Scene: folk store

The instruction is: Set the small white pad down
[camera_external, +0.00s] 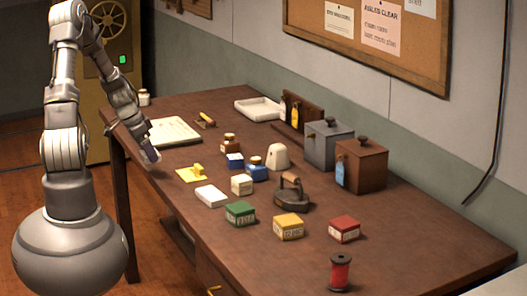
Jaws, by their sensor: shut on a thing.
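My gripper (151,157) is at the left edge of the wooden table, pointing down, just in front of a flat open book or large pad. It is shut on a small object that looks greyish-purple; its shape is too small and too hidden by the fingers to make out. A small white pad-like block (211,196) lies flat on the table, to the right of my gripper and nearer the camera, apart from it. I cannot tell whether this block or the held object is the small white pad.
The open book or large pad (173,132) and a yellow piece (190,174) lie near my gripper. Small boxes (240,213), ink bottles (257,172), an iron (291,195) and canisters (362,167) crowd the middle and right. The table's near-left strip is bare.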

